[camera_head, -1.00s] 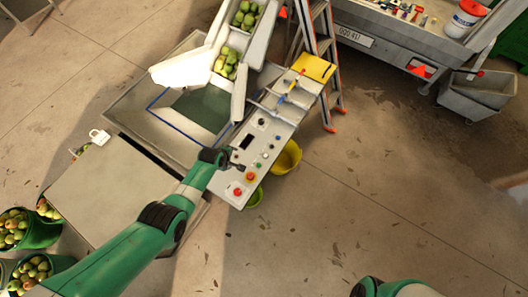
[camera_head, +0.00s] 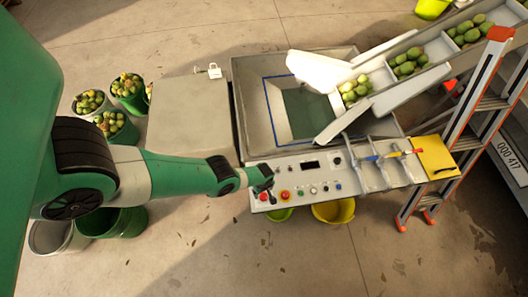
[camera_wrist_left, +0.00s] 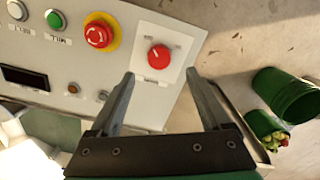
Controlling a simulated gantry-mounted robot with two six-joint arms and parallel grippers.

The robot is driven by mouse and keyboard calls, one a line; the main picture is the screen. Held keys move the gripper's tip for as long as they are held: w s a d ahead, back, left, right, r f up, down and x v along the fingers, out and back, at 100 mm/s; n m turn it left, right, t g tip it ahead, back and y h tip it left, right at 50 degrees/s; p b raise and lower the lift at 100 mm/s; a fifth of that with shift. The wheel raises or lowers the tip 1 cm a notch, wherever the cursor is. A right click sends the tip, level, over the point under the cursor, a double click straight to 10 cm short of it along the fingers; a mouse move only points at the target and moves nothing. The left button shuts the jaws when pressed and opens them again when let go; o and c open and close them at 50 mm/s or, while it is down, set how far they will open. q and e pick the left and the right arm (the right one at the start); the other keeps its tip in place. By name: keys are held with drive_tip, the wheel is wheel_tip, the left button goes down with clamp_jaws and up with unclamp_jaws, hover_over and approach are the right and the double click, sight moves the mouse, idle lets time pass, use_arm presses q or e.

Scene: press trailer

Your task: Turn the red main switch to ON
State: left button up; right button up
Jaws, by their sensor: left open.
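The red main switch (camera_wrist_left: 159,57) is a round red knob on a white plate (camera_wrist_left: 170,33) at the end of the control panel (camera_head: 318,167). Small labels sit around the knob, too small to read surely. In the left wrist view my left gripper (camera_wrist_left: 160,78) is open, with one finger on each side of the switch plate and the knob between and just beyond the fingertips. I see no contact with the knob. In the head view the left gripper (camera_head: 267,187) is over the panel's left end. My right gripper is not in view.
A red emergency stop (camera_wrist_left: 98,34) on a yellow ring sits beside the switch, with a green button (camera_wrist_left: 55,20) farther along. A display (camera_head: 309,164) is on the panel. Yellow bucket (camera_head: 334,211) stands below it. A ladder (camera_head: 470,130) is at right.

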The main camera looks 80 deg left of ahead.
sight(264, 196)
use_arm(q)
wheel_tip(264, 196, down, 7)
drive_tip(key=b, duration=0.5)
drive_tip(key=shift+w, duration=0.1)
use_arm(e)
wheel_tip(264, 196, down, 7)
use_arm(q)
drive_tip(key=shift+r, duration=0.1)
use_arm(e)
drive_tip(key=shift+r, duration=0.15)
use_arm(q)
clamp_jaws()
